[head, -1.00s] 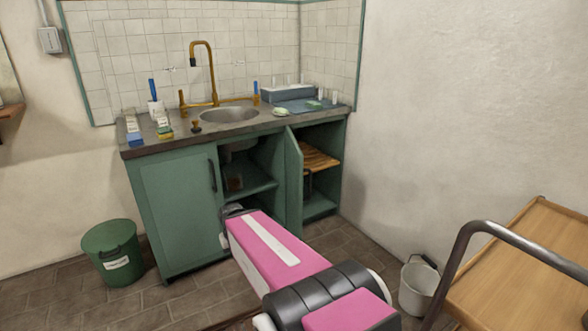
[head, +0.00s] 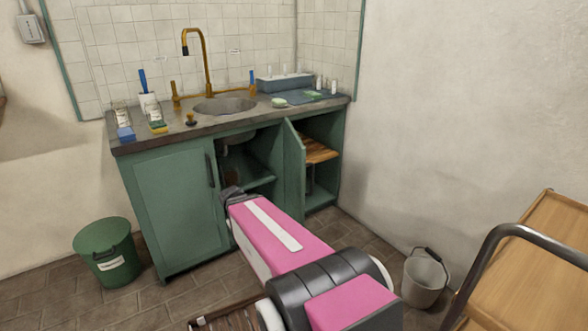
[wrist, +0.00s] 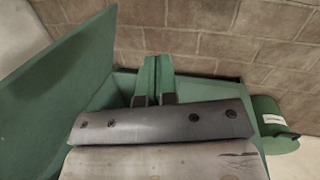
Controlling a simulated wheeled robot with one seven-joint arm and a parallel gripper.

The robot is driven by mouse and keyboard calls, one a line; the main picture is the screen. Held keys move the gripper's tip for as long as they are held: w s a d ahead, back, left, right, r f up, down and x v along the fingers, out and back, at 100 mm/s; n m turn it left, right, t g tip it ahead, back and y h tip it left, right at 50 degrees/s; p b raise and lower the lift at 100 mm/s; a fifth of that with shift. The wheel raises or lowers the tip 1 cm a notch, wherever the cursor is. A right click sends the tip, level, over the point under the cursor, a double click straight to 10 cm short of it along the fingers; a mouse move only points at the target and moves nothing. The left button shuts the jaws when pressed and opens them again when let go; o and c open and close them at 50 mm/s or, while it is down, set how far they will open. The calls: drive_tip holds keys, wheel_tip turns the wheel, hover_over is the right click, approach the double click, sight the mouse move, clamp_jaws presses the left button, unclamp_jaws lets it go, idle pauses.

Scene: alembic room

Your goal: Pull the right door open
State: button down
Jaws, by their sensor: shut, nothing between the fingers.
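The right door (head: 294,172) of the green sink cabinet stands swung open, seen nearly edge-on in the head view. The cabinet's right-hand inside shows behind it. The left door (head: 178,205) is closed and has a dark upright handle (head: 211,171). My gripper (head: 230,193) is at the cabinet's open middle bay, left of the right door and apart from it. It is shut and empty. In the wrist view, my fingertips (wrist: 154,99) are over green cabinet parts. A large green panel at left there looks like the right door (wrist: 65,75). The right door's handle is not visible.
A green bin (head: 104,252) stands left of the cabinet. A white bucket (head: 425,280) and a wooden cart (head: 530,265) with a metal rail are at right. The countertop (head: 180,132) holds a sink and small items. Tiled floor shows between.

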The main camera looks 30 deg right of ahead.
drive_tip(key=w+d+r+n+g+h, duration=0.1)
drive_tip(key=w+d+r+n+h, duration=0.1)
drive_tip(key=w+d+n+h, duration=0.35)
drive_tip(key=n+g+h, duration=0.3)
drive_tip(key=n+h, duration=0.4)
drive_tip(key=h, duration=0.2)
approach(299, 167)
drive_tip(key=shift+m, duration=0.25)
drive_tip(key=x, duration=0.7)
drive_tip(key=shift+s+d+r, duration=0.15)
drive_tip(key=shift+s+d, duration=0.1)
drive_tip(key=shift+s, duration=0.2)
drive_tip(key=shift+d, duration=0.1)
